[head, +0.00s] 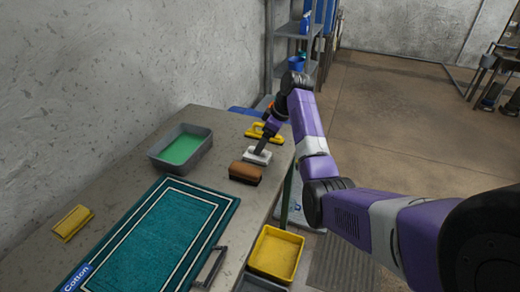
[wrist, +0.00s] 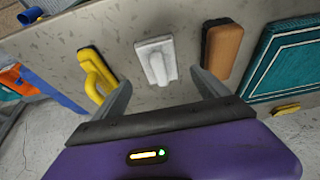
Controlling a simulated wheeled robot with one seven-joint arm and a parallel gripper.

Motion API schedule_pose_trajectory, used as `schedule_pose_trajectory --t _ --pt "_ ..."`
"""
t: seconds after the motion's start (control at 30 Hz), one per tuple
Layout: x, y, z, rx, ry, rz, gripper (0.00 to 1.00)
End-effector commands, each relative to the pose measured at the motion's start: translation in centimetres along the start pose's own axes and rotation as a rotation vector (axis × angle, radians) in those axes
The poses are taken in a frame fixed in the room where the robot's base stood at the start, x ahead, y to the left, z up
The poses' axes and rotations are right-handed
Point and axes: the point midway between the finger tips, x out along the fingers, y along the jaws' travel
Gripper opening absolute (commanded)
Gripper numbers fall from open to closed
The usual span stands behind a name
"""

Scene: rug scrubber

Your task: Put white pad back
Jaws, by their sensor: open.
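The white pad (head: 257,156) lies on the grey table near its right edge, between the yellow-handled tool and the brown brush. In the wrist view the white pad (wrist: 156,60) lies flat with a raised handle along its middle, ahead of the fingers. My gripper (head: 262,147) is at the pad in the head view. In the wrist view my gripper (wrist: 160,85) is open, with one finger on each side of the pad's near end and visible gaps between. Whether the fingertips touch the table cannot be told.
A brown brush (head: 246,172) and a yellow-handled tool (head: 264,133) flank the pad closely. A grey tray with green liquid (head: 181,147), a teal rug (head: 160,235) and a yellow block (head: 72,222) are on the table (head: 120,170). A yellow bin (head: 276,252) stands below the edge.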

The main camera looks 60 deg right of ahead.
Motion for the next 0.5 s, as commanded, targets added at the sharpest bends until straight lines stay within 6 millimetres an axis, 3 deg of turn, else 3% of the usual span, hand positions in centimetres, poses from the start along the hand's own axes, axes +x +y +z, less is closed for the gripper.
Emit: schedule_pose_trajectory --t 0.2,0.5 --pt "-3.9 0.1 0.0 0.0 0.002 0.002 0.85" --pt "-5.8 0.1 0.0 0.0 0.0 0.001 0.85"
